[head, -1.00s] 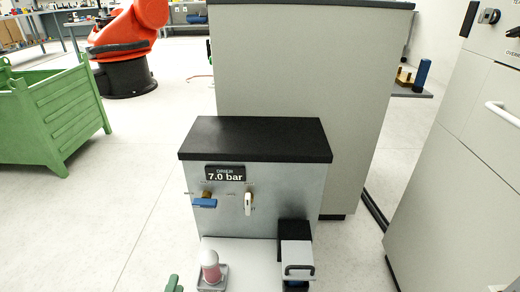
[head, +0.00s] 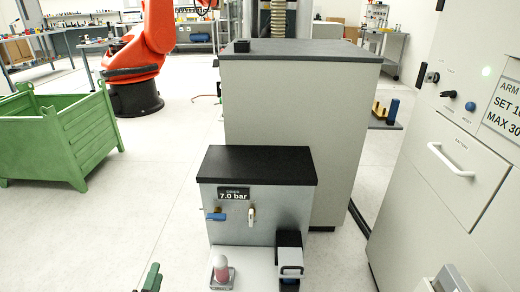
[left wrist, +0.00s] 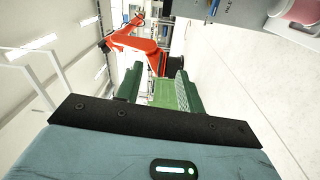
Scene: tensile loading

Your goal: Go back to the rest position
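My left gripper (head: 152,278) shows at the bottom edge of the head view, only its green fingertips in sight. It is left of the grey drier unit (head: 255,222) and the white base plate in front of it, apart from both. In the left wrist view my left gripper (left wrist: 158,92) has its two green fingers well apart with nothing held between them. The green crate (left wrist: 165,95) shows in the gap, farther off. My right gripper is in neither view.
A tall grey cabinet (head: 295,130) stands behind the drier unit. A control cabinet (head: 455,180) with a white handle stands at right. A green crate (head: 60,135) and an orange robot arm (head: 145,55) are at left. The floor between crate and drier is clear.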

